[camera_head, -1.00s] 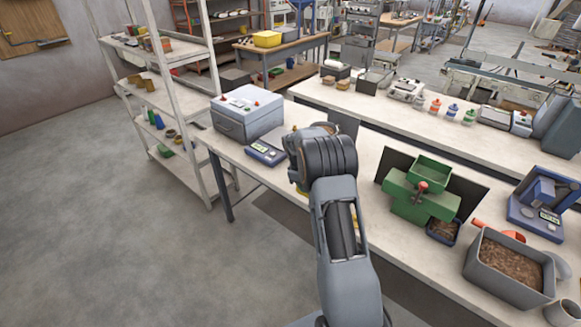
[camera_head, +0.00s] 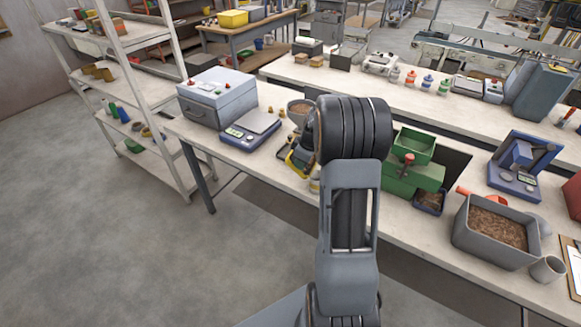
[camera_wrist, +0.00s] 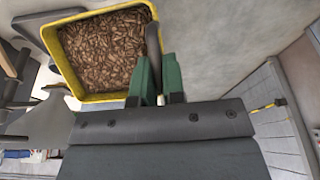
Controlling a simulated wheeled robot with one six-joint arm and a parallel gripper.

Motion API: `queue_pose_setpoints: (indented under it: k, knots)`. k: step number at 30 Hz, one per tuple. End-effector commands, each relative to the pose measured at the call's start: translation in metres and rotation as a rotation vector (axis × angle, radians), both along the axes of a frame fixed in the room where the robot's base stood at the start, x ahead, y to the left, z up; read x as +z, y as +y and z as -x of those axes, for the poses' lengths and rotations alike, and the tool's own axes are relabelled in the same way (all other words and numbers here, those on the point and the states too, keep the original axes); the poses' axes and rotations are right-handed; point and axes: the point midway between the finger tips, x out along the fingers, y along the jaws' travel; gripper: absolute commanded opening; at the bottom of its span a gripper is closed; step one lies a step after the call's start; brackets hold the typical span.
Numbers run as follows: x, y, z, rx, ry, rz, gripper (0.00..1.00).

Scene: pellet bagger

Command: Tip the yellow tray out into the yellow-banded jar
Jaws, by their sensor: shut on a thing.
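The yellow tray (camera_wrist: 104,97) is full of brown pellets in the wrist view. My gripper (camera_wrist: 156,78) has its green fingers shut on a dark grip at the tray's side. In the head view, a yellow edge of the tray (camera_head: 296,164) shows just left of my wrist, over the bench; its tilt is hard to judge there. A small pale jar with a yellowish part (camera_head: 315,184) stands partly hidden beside my arm; I cannot tell whether it is the yellow-banded jar.
A blue scale (camera_head: 251,128) and a grey box (camera_head: 217,97) stand left on the bench. A grey bowl of pellets (camera_head: 300,107) is behind my wrist. A green machine (camera_head: 413,165), a grey pellet bin (camera_head: 493,240) and a blue press (camera_head: 525,163) stand to the right.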

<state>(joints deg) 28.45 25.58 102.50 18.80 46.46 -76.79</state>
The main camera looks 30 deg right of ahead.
Motion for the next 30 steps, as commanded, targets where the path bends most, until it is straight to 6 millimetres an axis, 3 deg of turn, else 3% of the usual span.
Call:
queue_pose_setpoints:
  k: [1,8,30]
  knots:
    - [-0.011,-0.006,0.005,-0.008,-0.038,-0.025,0.00]
    - [-0.009,-0.023,0.028,-0.010,-0.230,-0.163,0.00]
    - [-0.017,-0.042,0.055,-0.001,-0.629,-0.456,0.00]
